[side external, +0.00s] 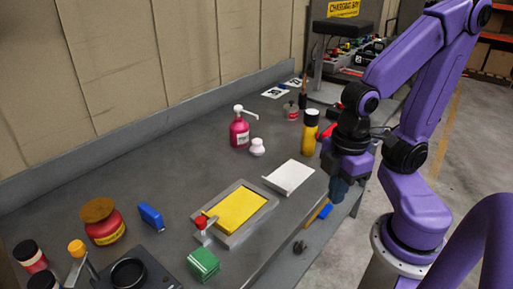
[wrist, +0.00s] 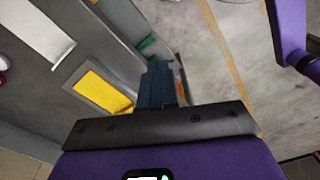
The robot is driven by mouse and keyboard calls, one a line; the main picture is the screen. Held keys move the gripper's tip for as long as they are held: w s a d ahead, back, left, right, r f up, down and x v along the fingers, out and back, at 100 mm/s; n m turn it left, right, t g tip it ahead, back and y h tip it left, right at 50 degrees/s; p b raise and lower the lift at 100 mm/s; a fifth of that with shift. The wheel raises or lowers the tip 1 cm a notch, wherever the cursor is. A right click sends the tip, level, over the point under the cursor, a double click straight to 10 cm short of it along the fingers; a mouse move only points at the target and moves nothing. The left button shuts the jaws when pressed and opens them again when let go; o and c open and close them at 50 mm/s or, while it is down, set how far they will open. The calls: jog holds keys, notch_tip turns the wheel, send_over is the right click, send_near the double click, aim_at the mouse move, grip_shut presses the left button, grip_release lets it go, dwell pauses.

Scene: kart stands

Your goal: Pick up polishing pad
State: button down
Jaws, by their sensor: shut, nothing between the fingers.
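I cannot tell for certain which object is the polishing pad. A flat yellow rectangle (side external: 236,210) lies in a grey frame (side external: 262,215) on the bench, and the yellow also shows in the wrist view (wrist: 103,92). A green block, like a stack of pads, (side external: 203,264) sits near the bench's front edge. A brown round piece (side external: 97,209) tops a red jar (side external: 108,232) at the left. My gripper (side external: 338,197) is shut and empty, near the bench's front edge, right of the yellow rectangle and apart from it. Its dark fingers (wrist: 160,85) are together in the wrist view.
A white tray (side external: 289,176) lies behind the yellow rectangle. A blue block (side external: 151,216) lies left. The bench (side external: 170,170) is clear between these.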

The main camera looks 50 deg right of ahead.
jog(key=c, duration=0.6)
grip_release()
jog(key=w+a+r+n+t, duration=0.1)
jog(key=w+n, duration=0.2)
jog(key=w, duration=0.7)
jog(key=n+h, duration=0.5)
jog(key=n, duration=0.2)
send_over(257, 140)
jog(key=s+a, duration=0.3)
jog(key=a, duration=0.3)
jog(key=shift+y, duration=0.3)
jog(key=x, duration=1.1)
jog(key=shift+w+d+f, duration=0.15)
jog(key=shift+w, duration=0.2)
jog(key=shift+w+x, duration=0.15)
jog(key=shift+x, duration=1.25)
jog(key=shift+w+x, duration=0.15)
jog(key=shift+x, duration=1.3)
